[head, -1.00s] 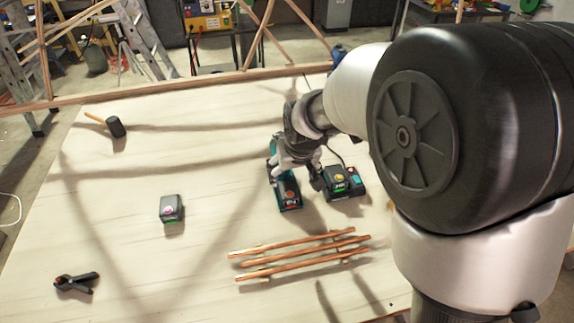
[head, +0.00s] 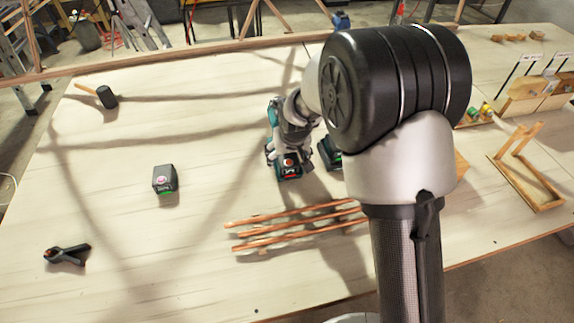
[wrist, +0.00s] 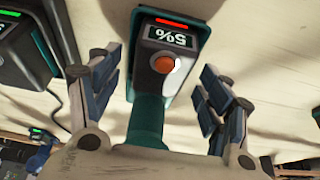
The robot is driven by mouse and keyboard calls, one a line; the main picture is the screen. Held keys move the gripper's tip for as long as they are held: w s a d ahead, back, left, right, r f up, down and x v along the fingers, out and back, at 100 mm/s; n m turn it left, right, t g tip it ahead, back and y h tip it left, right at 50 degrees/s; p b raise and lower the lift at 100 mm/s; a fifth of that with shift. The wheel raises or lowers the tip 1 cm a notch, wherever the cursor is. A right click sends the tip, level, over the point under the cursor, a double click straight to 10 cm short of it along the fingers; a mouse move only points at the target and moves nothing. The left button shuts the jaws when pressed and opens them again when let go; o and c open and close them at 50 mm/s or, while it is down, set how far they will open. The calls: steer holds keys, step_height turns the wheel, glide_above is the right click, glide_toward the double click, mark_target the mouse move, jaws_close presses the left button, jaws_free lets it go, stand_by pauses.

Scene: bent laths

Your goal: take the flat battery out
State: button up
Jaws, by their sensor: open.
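The flat battery (wrist: 172,38) is a dark block with a red light strip, a 5% display and an orange round button. It sits in the end of a teal tool (wrist: 148,118) lying on the table; in the head view the battery (head: 290,170) shows its red light and the tool (head: 274,115) is partly behind my arm. My gripper (wrist: 158,72) is open, with one finger on each side of the battery and tool, and gaps show in the wrist view. In the head view my gripper (head: 288,152) is over the tool, its fingers partly hidden.
A charger (head: 331,153) with a green light stands right of the tool, half hidden by my arm. A separate battery (head: 165,180) with a green light lies left. Bent laths (head: 290,228) lie in front; a clamp (head: 68,254) and mallet (head: 105,97) lie further left.

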steer(key=shift+w+f, duration=0.2)
steer(key=shift+f, duration=0.3)
steer(key=shift+r, duration=0.1)
steer(key=shift+c, duration=0.3)
steer(key=c, duration=1.3)
